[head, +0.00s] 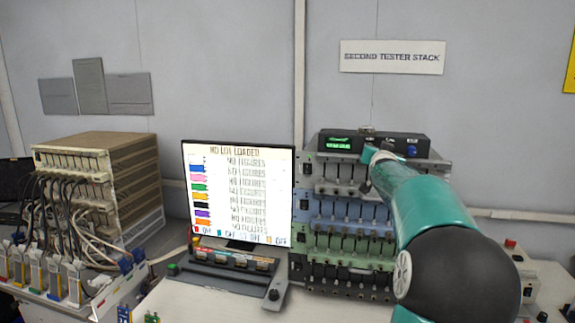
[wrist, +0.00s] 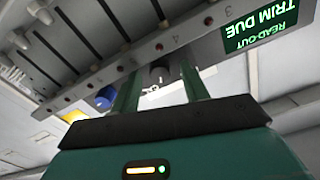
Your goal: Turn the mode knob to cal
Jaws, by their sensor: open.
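A black instrument box (head: 388,142) sits on top of the tester stack, with a lit green display (head: 338,143) at its left and a blue knob (head: 411,151) at its right. In the wrist view the display (wrist: 262,25) reads "READ-OUT TRIM DUE", upside down. My gripper (head: 371,156) is at the middle of the box front. In the wrist view my gripper (wrist: 160,88) is open, its green fingers on either side of a small dark grey knob (wrist: 159,72). Contact cannot be told. The blue knob (wrist: 105,97) is beyond the left finger. No "cal" mark is readable.
A tester stack (head: 345,215) with several rows of slots stands below the box. A cabled rack (head: 110,185) is at far left.

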